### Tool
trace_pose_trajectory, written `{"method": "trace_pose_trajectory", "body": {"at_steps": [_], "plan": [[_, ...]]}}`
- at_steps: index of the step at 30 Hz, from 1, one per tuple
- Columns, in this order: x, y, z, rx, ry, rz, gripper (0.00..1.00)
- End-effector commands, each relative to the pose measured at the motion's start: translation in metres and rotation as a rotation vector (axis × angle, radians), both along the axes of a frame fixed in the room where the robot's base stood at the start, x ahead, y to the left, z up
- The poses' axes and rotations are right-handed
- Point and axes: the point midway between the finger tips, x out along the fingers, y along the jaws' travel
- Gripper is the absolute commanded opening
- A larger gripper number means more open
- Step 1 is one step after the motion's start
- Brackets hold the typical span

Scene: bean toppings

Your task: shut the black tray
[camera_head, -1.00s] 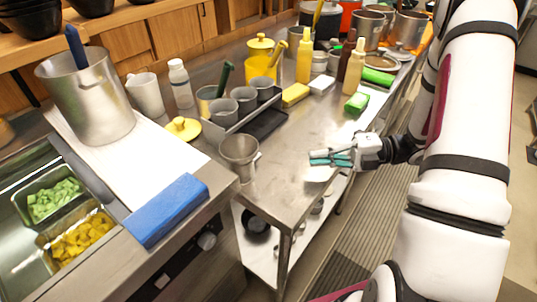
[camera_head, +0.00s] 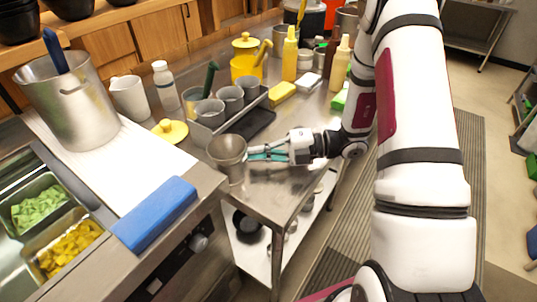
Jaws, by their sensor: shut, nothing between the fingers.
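The black tray (camera_head: 254,123) lies flat on the steel table, against the front of a grey rack holding metal cups. Its far part is beside the rack, and I cannot tell how it joins it. My gripper (camera_head: 252,154), with teal fingers, is shut and empty. It points left, low over the table, in front of the tray. Its fingertips are close to a metal cup (camera_head: 228,155); I cannot tell whether they touch it.
The grey rack (camera_head: 212,131) holds several cups. A yellow lid (camera_head: 170,131), a yellow pot (camera_head: 245,68) and yellow bottles (camera_head: 290,58) stand around it. A yellow sponge (camera_head: 282,92) lies behind the tray. A blue block (camera_head: 156,213) lies on the left counter edge.

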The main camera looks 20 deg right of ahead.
Motion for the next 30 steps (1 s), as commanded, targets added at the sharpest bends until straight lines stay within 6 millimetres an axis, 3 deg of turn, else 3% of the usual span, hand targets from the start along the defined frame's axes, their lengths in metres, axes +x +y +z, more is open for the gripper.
{"method": "trace_pose_trajectory", "body": {"at_steps": [14, 22, 30], "plan": [[0.006, 0.003, -0.001, 0.000, -0.002, 0.001, 0.00], [0.038, 0.027, -0.002, 0.000, -0.002, 0.003, 0.00], [0.043, 0.031, 0.000, 0.002, -0.002, 0.000, 0.00]]}}
